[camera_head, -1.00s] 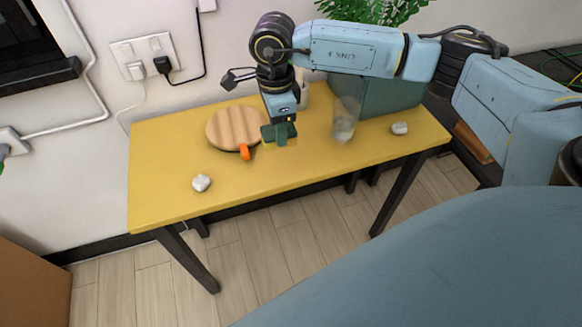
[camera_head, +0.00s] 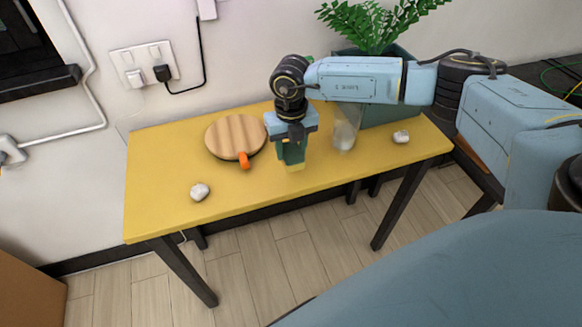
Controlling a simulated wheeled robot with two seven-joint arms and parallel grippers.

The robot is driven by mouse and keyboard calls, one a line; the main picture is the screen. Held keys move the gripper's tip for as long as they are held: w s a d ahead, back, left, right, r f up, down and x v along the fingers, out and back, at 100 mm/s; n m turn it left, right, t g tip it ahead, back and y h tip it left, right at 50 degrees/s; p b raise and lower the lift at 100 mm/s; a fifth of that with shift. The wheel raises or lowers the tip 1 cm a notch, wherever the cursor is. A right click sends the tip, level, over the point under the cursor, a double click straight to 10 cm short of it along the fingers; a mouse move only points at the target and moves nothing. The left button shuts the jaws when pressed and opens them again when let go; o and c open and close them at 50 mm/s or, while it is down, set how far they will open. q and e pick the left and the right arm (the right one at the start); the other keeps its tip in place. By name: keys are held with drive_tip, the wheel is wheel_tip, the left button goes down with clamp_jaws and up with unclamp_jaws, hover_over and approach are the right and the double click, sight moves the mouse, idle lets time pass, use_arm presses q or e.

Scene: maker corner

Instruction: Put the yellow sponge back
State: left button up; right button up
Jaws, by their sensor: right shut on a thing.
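My right gripper (camera_head: 291,152) points down over the yellow table (camera_head: 160,172), between the round wooden board and the clear glass. It is shut on the yellow sponge (camera_head: 294,168), whose lower end shows below the fingers. The rest of the sponge is hidden by the fingers. I cannot tell whether the sponge touches the tabletop, as both are yellow. My left gripper is not in view.
A round wooden board (camera_head: 233,135) with an orange piece (camera_head: 244,160) at its front lies left of the gripper. A clear glass (camera_head: 345,135) and a planter (camera_head: 385,112) stand right. White lumps lie at the front left (camera_head: 199,191) and right (camera_head: 401,136).

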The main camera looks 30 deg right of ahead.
sight(291, 151)
drive_tip(key=shift+f, duration=2.95)
drive_tip(key=shift+f+b, duration=0.15)
drive_tip(key=shift+b, duration=0.15)
drive_tip(key=o, duration=1)
drive_tip(key=shift+o, duration=0.2)
wheel_tip(291, 151, up, 12)
drive_tip(key=shift+r+p, duration=0.2)
drive_tip(key=shift+p, duration=0.3)
